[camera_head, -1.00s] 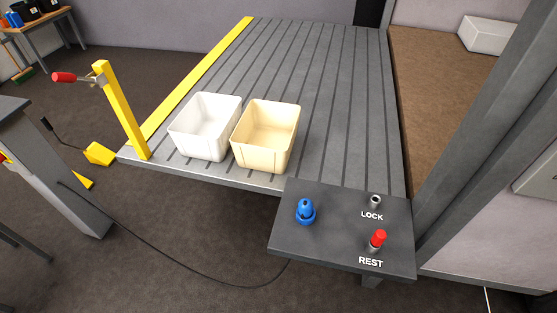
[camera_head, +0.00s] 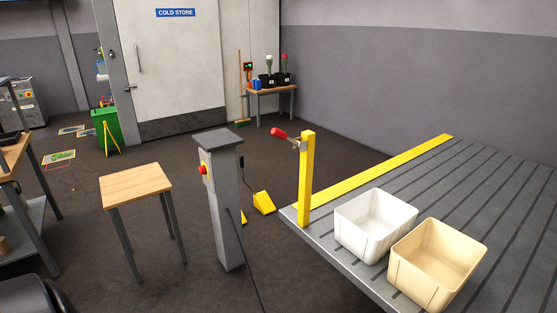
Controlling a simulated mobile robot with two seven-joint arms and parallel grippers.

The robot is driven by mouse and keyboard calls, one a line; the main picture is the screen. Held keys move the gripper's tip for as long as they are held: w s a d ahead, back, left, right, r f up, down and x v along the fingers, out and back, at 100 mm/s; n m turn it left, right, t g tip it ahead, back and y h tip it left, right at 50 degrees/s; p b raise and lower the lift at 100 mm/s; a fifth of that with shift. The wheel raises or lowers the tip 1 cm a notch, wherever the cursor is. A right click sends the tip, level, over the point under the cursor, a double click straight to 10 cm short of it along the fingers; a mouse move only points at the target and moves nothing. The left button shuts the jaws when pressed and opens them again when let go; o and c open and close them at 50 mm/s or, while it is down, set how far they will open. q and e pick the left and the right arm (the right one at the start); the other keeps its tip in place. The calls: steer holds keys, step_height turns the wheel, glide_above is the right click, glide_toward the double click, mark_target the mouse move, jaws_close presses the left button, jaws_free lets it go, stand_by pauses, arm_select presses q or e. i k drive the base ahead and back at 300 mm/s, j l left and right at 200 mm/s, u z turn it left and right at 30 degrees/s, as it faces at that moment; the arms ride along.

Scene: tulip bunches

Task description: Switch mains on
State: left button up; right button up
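A red knob on a yellow plate (camera_head: 204,169) sits on the left face of a grey post (camera_head: 228,205) in the middle of the view. I see it from the side, and its switch position cannot be told. A grey cabinet (camera_head: 22,103) at the far left also carries small controls, too small to read. No label reading mains is legible. Neither of my grippers is in view.
A small wooden table (camera_head: 136,186) stands left of the post. A yellow pedal (camera_head: 263,202) lies on the floor to its right. A slatted bench (camera_head: 500,215) with a yellow upright (camera_head: 306,180), a white bin (camera_head: 375,222) and a cream bin (camera_head: 436,262) fills the right.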

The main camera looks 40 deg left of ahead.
mark_target(202, 169)
steer(key=u, duration=1.8)
steer(key=i+j+z, duration=0.1)
steer(key=z, duration=0.3)
steer(key=i+j+z, duration=0.15)
steer(key=i+z, duration=0.25)
steer(key=j+z, duration=0.2)
steer(key=z, duration=0.15)
